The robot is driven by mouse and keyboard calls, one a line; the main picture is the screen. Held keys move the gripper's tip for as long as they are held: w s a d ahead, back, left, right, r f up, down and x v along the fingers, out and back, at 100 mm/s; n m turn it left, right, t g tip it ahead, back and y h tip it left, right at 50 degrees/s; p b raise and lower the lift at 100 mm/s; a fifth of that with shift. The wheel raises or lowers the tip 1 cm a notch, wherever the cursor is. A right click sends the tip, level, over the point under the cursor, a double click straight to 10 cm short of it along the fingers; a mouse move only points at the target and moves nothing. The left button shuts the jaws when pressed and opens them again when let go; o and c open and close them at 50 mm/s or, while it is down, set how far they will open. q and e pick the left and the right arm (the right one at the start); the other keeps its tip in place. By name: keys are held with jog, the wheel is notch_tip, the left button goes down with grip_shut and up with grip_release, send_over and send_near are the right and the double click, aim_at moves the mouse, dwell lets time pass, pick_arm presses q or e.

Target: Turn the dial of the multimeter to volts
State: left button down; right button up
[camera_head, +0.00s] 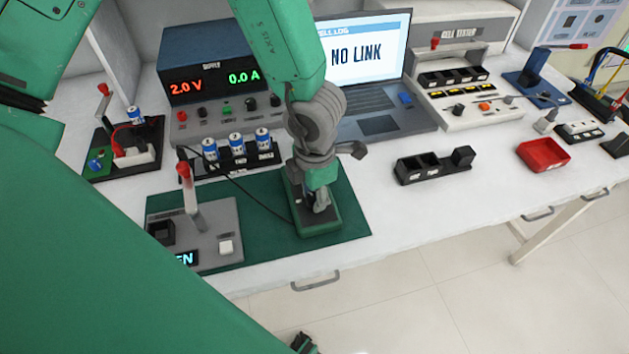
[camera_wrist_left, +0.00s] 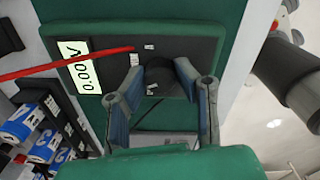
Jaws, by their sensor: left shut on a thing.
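The multimeter (camera_head: 325,222) has a green case with a dark face and lies on the green mat on the bench. In the left wrist view its dark face (camera_wrist_left: 195,50) has a pale display (camera_wrist_left: 85,72) that appears to read 0.00 V. My left gripper (camera_head: 318,205) points down over the multimeter. The left wrist view shows its two fingers (camera_wrist_left: 163,95) on either side of the round dark dial (camera_wrist_left: 160,72), shut on it. Small white labels sit around the dial; their text is too small to read. My right gripper is not clearly seen.
A grey switch box (camera_head: 215,225) with a red-topped lever stands left of the multimeter. Behind are a battery holder (camera_head: 245,158), a power supply (camera_head: 210,90) and a laptop (camera_head: 375,90).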

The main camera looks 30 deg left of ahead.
pick_arm(q)
jog(key=c, duration=1.3)
grip_release()
jog(key=shift+w, duration=0.2)
jog(key=shift+o, duration=0.2)
jog(key=shift+r, duration=0.3)
notch_tip(320, 180, up, 11)
jog(key=shift+r, duration=0.15)
